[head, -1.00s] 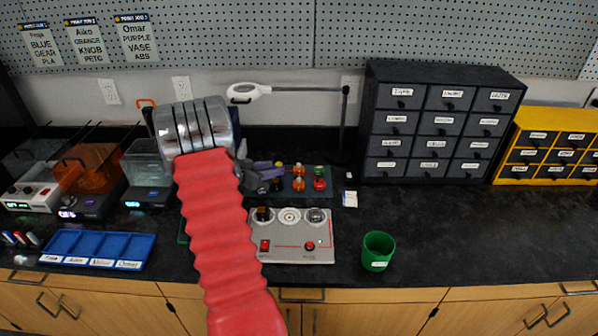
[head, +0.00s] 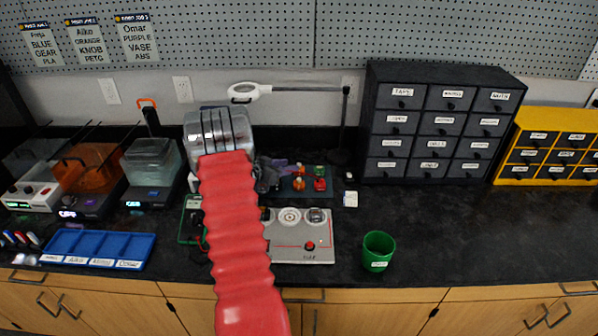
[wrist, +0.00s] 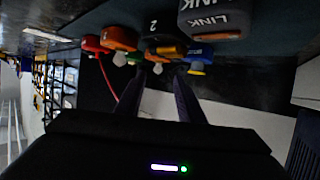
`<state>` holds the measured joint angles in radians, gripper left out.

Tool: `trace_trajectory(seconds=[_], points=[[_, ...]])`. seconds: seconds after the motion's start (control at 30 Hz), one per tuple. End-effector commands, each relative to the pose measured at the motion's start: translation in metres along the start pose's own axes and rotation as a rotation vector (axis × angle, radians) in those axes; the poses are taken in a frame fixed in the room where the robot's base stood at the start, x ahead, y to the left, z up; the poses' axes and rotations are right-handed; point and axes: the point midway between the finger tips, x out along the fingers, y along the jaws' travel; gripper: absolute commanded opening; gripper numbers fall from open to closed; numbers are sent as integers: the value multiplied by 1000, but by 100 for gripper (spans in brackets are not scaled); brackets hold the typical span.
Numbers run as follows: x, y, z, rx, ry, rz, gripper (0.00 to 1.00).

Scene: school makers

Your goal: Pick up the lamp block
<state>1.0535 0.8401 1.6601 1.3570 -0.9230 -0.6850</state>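Small coloured blocks stand on a dark tray (head: 290,194). In the head view I see an orange block (head: 299,184), a red block (head: 320,185) and a green block (head: 319,170). In the wrist view a red block (wrist: 92,43), orange block (wrist: 120,38), yellow-orange block (wrist: 165,49) and blue block (wrist: 196,52) show, some with pale bulb-like parts. I cannot tell which is the lamp block. My gripper (wrist: 155,88) has its two dark fingers apart, pointing toward the blocks, with nothing clearly between them. My arm hides it in the head view.
Grey blocks marked LINK (wrist: 215,18) sit beside the coloured ones. A grey panel with knobs (head: 300,250) lies in front of the tray, with a green cup (head: 377,252) to its right. Dark drawers (head: 438,120) and a magnifier lamp (head: 243,93) stand behind.

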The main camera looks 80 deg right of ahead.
Motion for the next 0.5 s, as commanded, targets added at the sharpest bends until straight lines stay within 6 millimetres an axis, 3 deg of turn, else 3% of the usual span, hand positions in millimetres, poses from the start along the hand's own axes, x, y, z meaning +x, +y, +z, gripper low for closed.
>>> trace_trajectory(seconds=[0.23, 0.5], points=[[33, 4, 0, 0, -1, 1, 35], [40, 4, 0, 0, 0, 1, 35]])
